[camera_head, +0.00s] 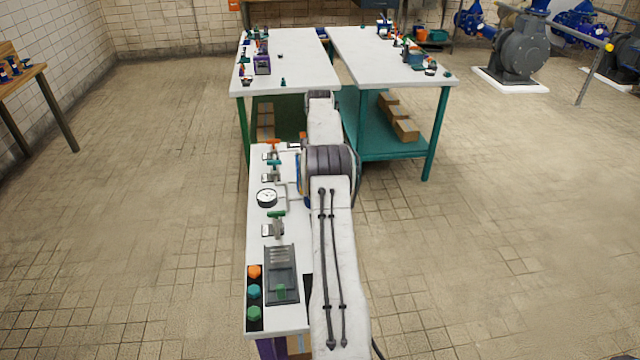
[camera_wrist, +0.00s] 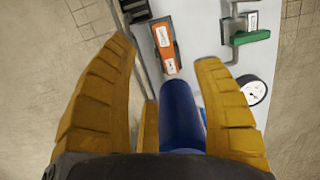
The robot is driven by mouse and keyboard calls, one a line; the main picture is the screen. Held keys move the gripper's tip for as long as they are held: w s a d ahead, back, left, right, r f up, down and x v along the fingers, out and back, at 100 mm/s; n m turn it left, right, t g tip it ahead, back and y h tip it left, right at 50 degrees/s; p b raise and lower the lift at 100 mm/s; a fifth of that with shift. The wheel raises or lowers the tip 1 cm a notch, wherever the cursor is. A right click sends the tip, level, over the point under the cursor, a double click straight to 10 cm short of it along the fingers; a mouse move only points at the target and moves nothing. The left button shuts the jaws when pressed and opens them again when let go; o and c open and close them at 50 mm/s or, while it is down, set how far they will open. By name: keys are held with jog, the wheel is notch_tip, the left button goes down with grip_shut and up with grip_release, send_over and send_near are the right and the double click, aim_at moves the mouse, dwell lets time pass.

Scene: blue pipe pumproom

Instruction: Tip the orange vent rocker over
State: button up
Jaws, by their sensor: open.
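The orange vent rocker (camera_wrist: 165,50) shows in the wrist view as a long orange piece with two white labels in a dark frame on the white bench top. I cannot tell which way it is tilted. In the head view my arm hides it. My gripper (camera_wrist: 166,54) has its two yellow fingers spread wide apart. In the picture the rocker lies between and beyond the fingertips, with no visible contact. A blue cylinder (camera_wrist: 180,115) shows between the fingers, below the rocker; I cannot tell how close it is to them.
A green-handled valve (camera_wrist: 250,37) and a round gauge (camera_wrist: 252,90) sit right of the rocker in the wrist view. The narrow white bench (camera_head: 262,325) also carries coloured buttons (camera_head: 254,291), a slider panel (camera_head: 282,275) and other valves. Two tables (camera_head: 290,75) stand beyond.

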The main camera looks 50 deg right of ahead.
jog(key=shift+r, duration=0.8)
jog(key=shift+c, duration=0.2)
